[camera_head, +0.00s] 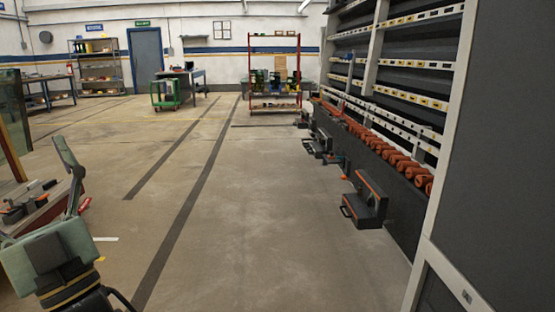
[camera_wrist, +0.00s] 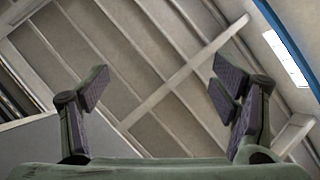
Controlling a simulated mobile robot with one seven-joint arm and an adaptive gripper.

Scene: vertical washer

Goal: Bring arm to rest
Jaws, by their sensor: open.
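My gripper (camera_wrist: 160,88) is open in the wrist view, with its two dark-padded fingers wide apart and nothing between them. It points up toward the ceiling (camera_wrist: 150,45), whose beams fill the space behind the fingers. In the head view, my greenish gripper (camera_head: 70,180) shows at the lower left, one finger raised. Its other finger cannot be made out clearly there. It is held in front of a low bench at the left edge.
A tall rack (camera_head: 400,75) and a dark panel (camera_head: 500,150) line the right side. Several orange rolls lie along the rack's ledge. A dark box (camera_head: 367,205) sticks out low beside it. The floor (camera_head: 270,200) ahead is clear. A green cart (camera_head: 166,94) stands far back.

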